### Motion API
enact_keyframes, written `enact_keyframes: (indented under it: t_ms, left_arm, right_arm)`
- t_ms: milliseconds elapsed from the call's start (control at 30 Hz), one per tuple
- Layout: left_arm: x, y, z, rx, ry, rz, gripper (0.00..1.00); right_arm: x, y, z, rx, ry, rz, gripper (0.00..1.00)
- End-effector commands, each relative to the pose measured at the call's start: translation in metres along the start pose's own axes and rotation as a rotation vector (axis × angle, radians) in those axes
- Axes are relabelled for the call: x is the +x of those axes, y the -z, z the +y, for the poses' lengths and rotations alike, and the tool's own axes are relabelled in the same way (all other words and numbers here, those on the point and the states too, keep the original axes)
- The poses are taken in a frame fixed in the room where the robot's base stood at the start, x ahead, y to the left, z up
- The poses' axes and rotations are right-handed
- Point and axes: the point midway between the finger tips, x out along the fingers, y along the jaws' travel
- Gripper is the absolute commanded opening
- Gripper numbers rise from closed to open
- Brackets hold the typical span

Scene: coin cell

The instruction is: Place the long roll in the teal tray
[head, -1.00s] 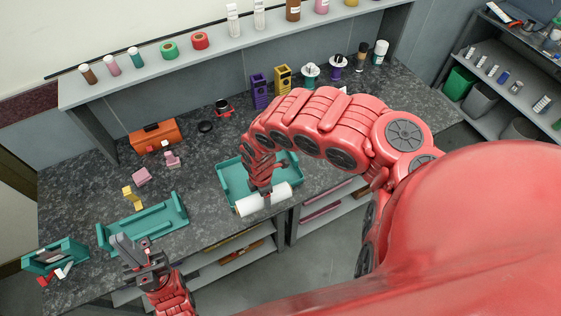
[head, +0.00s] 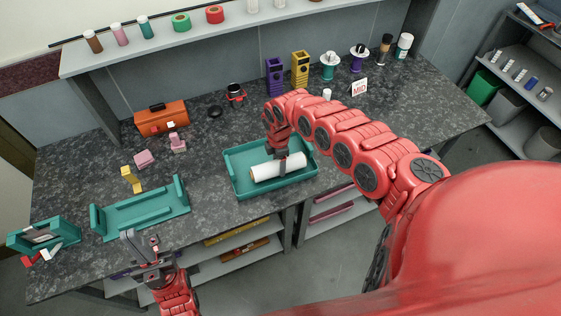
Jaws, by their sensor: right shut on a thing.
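The long white roll (head: 262,171) lies lengthwise across the inside of the teal tray (head: 238,185) near the middle of the counter. My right gripper (head: 281,165) points down over the tray and is shut on the roll near its middle. Whether the roll touches the tray floor is hard to tell. My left gripper (head: 140,246) is at the counter's front edge, left of the tray, with nothing visible in it; its two fingers look apart.
An empty teal holder (head: 140,212) stands left of the tray, and a smaller teal box (head: 45,235) at far left. Pink and yellow pieces (head: 132,180), an orange toolbox (head: 161,118) and purple and yellow racks (head: 275,77) stand behind.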

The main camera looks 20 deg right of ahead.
Motion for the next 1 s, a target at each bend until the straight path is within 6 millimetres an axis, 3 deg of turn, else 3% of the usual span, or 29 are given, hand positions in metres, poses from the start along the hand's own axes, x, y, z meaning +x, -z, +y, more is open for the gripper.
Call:
enact_keyframes:
  t_ms: [200,733,767,900,1000]
  left_arm:
    - [-0.002,0.0,0.0,0.0,0.0,0.0,0.0]
    - [-0.006,-0.001,0.0,0.0,0.0,0.0,0.0]
    - [-0.005,-0.001,0.0,0.0,0.0,0.0,0.0]
    - [-0.004,-0.001,0.0,0.0,0.0,0.0,0.0]
    - [-0.004,-0.001,0.0,0.0,0.0,0.0,0.0]
  right_arm:
    - [0.015,-0.007,0.015,0.001,-0.003,0.0,0.0]
    - [0.024,-0.013,0.018,0.0,0.001,-0.005,0.0]
    - [0.023,-0.013,0.017,0.0,0.002,-0.005,0.77]
    - [0.022,-0.013,0.017,0.001,0.001,-0.005,1.0]
    - [0.023,-0.013,0.017,0.001,0.002,-0.005,1.0]
